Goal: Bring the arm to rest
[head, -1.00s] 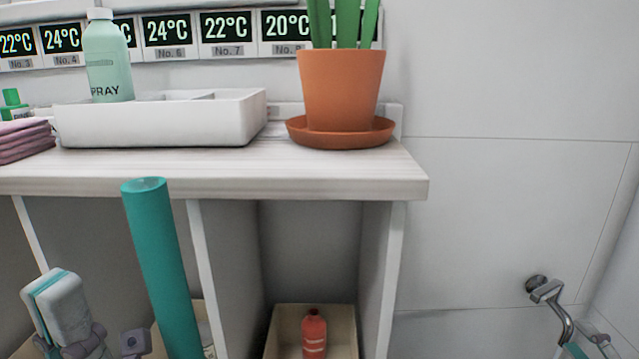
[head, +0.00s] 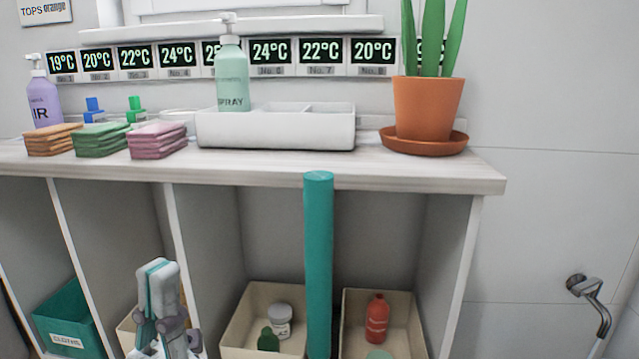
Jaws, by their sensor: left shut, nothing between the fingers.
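My left gripper (head: 158,270) is at the lower left of the head view, with its white, teal-lined fingers pointing up. The fingers are together and hold nothing. It is in front of the open cubbies under the pale countertop (head: 420,178), lower than the top and apart from it as far as I can tell. My right gripper is not in view.
On the countertop are a white tray (head: 275,135) with a green spray bottle (head: 232,80), folded cloths (head: 158,140) and a potted plant (head: 428,108). Bins (head: 395,300) fill the cubbies below. A metal fixture (head: 590,300) is on the right wall.

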